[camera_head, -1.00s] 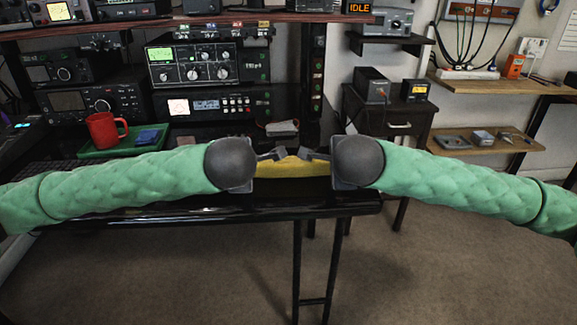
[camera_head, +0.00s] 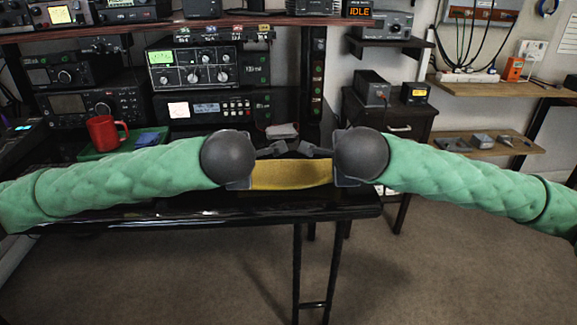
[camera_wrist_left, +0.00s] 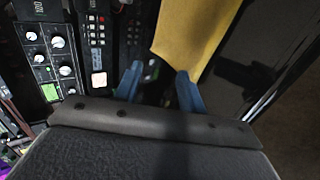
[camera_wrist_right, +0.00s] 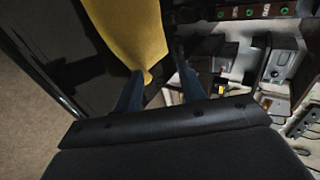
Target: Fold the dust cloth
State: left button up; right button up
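The yellow dust cloth (camera_head: 290,175) lies as a wide strip near the front edge of the black desk, between my two grippers. Its ends are partly hidden by the grippers in the head view. My left gripper (camera_head: 270,150) is at its left end, and my right gripper (camera_head: 314,150) is at its right end. In the left wrist view, the cloth (camera_wrist_left: 195,35) reaches the right finger of my open left gripper (camera_wrist_left: 158,82). In the right wrist view, the cloth (camera_wrist_right: 130,35) tapers to the left finger of my open right gripper (camera_wrist_right: 160,88). I see neither gripper pinching it.
A red mug (camera_head: 104,131) and a blue item (camera_head: 148,139) are on a green tray (camera_head: 95,155) at the left. Radio sets (camera_head: 205,67) stand behind the cloth. A small grey object (camera_head: 282,130) sits behind the grippers. The desk's front edge (camera_head: 200,215) is close.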

pick_arm(q)
jog(key=s+r, duration=0.5)
jog(key=r, duration=0.1)
jog(key=shift+r, duration=0.25)
pick_arm(e)
jog(key=s+r, duration=0.5)
jog(key=r, duration=0.1)
jog(key=shift+r, duration=0.3)
pick_arm(q)
jog(key=shift+s, duration=0.1)
pick_arm(e)
jog(key=shift+s+f, duration=0.1)
